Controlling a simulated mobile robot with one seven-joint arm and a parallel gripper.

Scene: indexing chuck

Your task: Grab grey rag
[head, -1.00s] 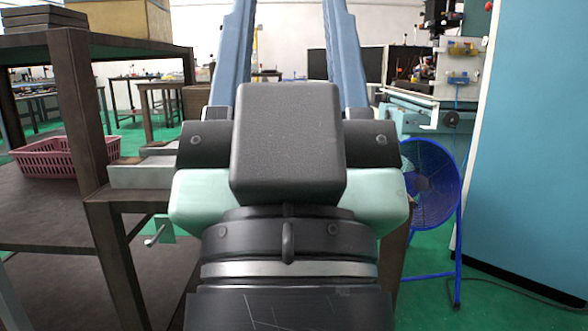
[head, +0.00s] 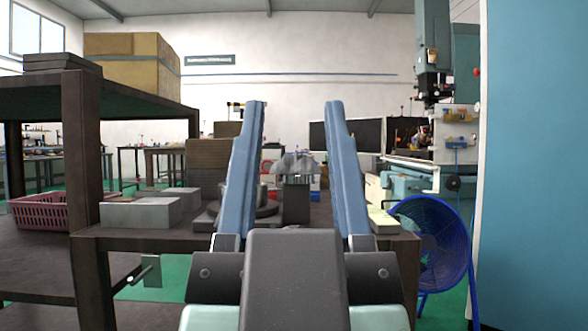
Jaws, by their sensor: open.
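A crumpled grey thing that looks like the grey rag (head: 295,163) shows between my fingers in the head view. It appears to lie on top of a dark block (head: 296,200) on the workbench. My gripper (head: 295,104) is open and empty, its two long blue fingers spread apart and pointing forward. The rag lies beyond the gripper in the line of sight, apart from both fingers. A round dark chuck-like part (head: 262,205) sits left of the block, partly hidden by the left finger.
The workbench (head: 160,240) spans the front, with grey metal blocks (head: 140,212) and a pink basket (head: 45,211) on the left. A shelf post (head: 88,190) rises at left. A pale block (head: 380,205), a blue fan (head: 430,243) and a blue cabinet (head: 535,170) stand to the right.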

